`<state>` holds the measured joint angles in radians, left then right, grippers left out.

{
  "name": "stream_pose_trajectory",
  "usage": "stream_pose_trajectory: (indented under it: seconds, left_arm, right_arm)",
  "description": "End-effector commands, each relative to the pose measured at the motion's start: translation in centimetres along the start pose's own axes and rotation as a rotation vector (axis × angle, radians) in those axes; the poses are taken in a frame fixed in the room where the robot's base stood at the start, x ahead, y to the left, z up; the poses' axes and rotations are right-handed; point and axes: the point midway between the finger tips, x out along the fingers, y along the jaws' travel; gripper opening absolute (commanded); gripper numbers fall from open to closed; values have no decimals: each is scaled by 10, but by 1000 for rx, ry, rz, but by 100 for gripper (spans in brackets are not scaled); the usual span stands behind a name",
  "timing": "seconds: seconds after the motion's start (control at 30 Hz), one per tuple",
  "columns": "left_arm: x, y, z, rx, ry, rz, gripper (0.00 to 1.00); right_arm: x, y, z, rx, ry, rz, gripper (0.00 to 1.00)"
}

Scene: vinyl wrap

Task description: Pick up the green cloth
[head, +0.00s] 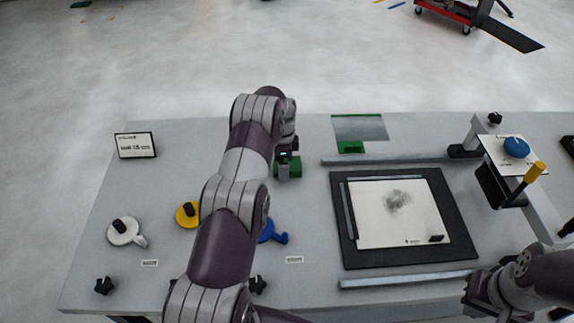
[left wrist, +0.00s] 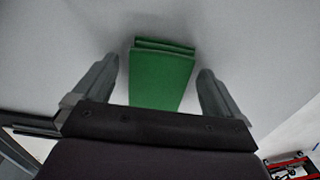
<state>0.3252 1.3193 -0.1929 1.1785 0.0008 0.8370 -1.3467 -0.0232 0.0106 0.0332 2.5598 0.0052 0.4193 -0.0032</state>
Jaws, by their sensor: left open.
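The green cloth (left wrist: 160,80) is a folded block lying on the grey table, and it shows between the two open fingers of my left gripper (left wrist: 158,90) in the left wrist view. The fingers stand apart from the cloth on both sides. In the head view the green cloth (head: 294,169) is partly hidden by my left gripper (head: 287,158), which is at the table's far middle. My right gripper (head: 478,290) is at the lower right of the head view, away from the cloth; its jaws are not clear.
A black mat (head: 345,245) with a white sheet (head: 385,225) lies right of the cloth. A grey panel with a green edge (head: 350,147) lies behind it. White (head: 122,232), yellow (head: 187,214) and blue (head: 272,234) tools lie at left. A sign (head: 135,145) stands at the far left.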

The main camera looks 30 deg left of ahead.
Motion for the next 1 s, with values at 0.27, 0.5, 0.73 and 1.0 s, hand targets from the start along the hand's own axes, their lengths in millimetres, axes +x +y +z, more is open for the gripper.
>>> stream_pose_trajectory:
  seconds: [0.27,0.5,0.73,1.0]
  left_arm:
    - [0,0,0,0,0,-1,53]
    - [0,0,0,0,0,-1,39]
    - [-9,-1,0,0,1,-3,39]
    - [-49,10,-16,5,0,-2,39]
  right_arm:
    - [1,0,0,0,-1,0,0]
    - [1,0,0,0,-1,0,0]
    - [6,0,1,0,-1,0,0]
    - [24,0,3,0,-1,0,0]
